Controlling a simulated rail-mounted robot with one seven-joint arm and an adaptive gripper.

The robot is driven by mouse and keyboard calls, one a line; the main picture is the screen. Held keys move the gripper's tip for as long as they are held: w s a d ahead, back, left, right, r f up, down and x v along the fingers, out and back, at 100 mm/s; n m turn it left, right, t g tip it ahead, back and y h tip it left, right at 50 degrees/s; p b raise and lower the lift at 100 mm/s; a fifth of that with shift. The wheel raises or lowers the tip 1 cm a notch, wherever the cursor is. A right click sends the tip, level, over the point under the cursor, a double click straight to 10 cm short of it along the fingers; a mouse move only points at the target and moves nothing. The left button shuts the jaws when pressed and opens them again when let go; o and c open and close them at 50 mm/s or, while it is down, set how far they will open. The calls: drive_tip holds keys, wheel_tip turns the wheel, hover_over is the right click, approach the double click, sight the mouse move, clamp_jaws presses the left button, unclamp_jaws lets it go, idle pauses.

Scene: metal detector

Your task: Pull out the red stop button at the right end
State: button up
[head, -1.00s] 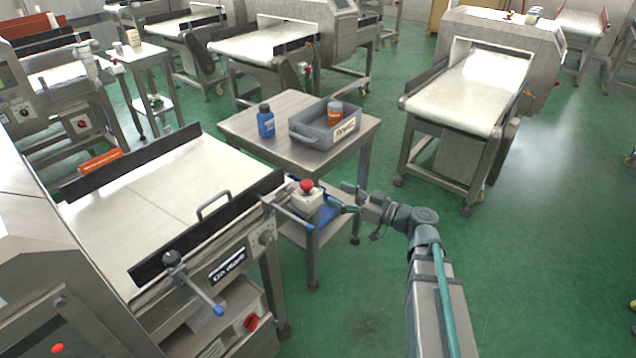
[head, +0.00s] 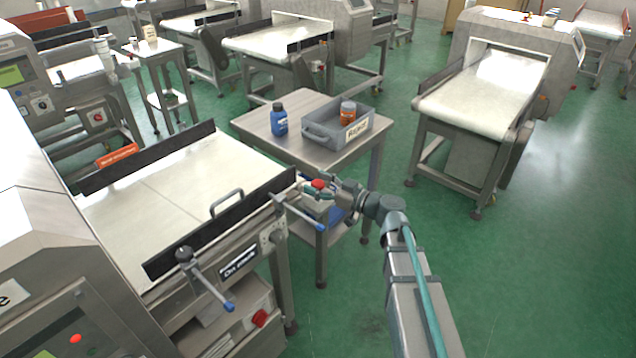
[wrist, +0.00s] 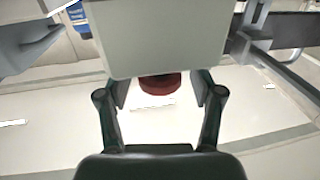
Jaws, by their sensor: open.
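The red stop button (head: 318,184) sits on top of a pale box (head: 314,207) at the right end of the near conveyor machine. In the wrist view the red button (wrist: 160,84) shows below the edge of the pale box (wrist: 155,35), in the gap between my fingers. My gripper (wrist: 160,100) is open, with one finger on each side of the button. In the head view my gripper (head: 325,188) is at the button and partly covers the box. Whether the fingers touch the button cannot be told.
A handle bar with a blue tip (head: 300,213) juts out close to the button box. The conveyor's dark side rail (head: 225,225) lies left of it. Behind stands a steel table (head: 255,122) with a grey bin (head: 325,137) and a blue bottle (head: 279,122).

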clamp_jaws()
idle(0.4)
drive_tip(key=b, duration=0.2)
drive_tip(key=shift+r+b, duration=0.15)
drive_tip(key=shift+b, duration=0.15)
drive_tip(key=shift+r, duration=0.4)
unclamp_jaws()
drive_tip(key=shift+d, duration=0.1)
drive_tip(key=v, duration=1.1)
drive_tip(key=shift+s+d, duration=0.2)
drive_tip(key=shift+d, duration=0.15)
